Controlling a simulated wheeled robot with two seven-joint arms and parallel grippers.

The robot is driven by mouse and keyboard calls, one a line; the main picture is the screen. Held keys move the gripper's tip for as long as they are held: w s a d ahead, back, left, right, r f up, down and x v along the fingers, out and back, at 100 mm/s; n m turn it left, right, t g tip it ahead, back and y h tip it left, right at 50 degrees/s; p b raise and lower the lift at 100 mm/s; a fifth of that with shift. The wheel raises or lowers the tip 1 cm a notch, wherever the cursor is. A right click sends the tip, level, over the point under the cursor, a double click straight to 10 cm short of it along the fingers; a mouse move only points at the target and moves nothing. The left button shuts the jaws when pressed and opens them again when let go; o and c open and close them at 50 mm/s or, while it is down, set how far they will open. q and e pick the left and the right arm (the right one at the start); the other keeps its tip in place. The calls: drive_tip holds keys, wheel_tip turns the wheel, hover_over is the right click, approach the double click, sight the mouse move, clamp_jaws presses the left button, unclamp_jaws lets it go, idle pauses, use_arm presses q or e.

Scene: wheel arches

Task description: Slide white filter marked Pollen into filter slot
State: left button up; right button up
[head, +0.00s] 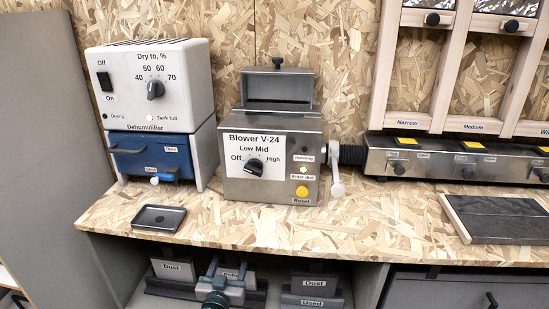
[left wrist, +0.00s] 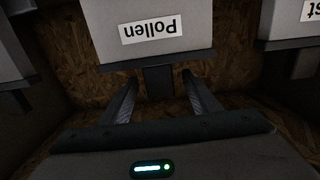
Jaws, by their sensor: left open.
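The white filter marked Pollen (head: 236,273) stands on the shelf under the bench, partly hidden by my left gripper in the head view. In the left wrist view the Pollen filter (left wrist: 150,35) shows its label upside down, with a dark tab on its near edge. My left gripper (head: 226,269) is open; in the left wrist view its fingers (left wrist: 158,92) lie on either side of the tab, with gaps visible. The Blower V-24 (head: 270,155) stands on the bench with its top flap raised; the slot inside cannot be seen clearly. My right gripper is not in view.
Filters marked Dust (head: 173,269) and Dust over Used (head: 314,283) stand on either side on the shelf. The bench edge (head: 200,237) overhangs them. A dehumidifier (head: 150,100), a black tray (head: 159,218) and a dark plate (head: 497,218) are on the bench.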

use_arm(q)
drive_tip(key=c, duration=1.1)
drive_tip(key=shift+o, duration=0.2)
wheel_tip(320, 180, up, 6)
drive_tip(key=p, duration=0.5)
drive_tip(key=shift+f, duration=0.2)
drive_tip(key=shift+s, duration=0.1)
drive_tip(key=s+p, duration=0.2)
drive_tip(key=s, duration=1.3)
drive_tip(key=shift+s+a, duration=0.25)
drive_tip(key=shift+s, duration=0.15)
drive_tip(key=shift+r, duration=0.1)
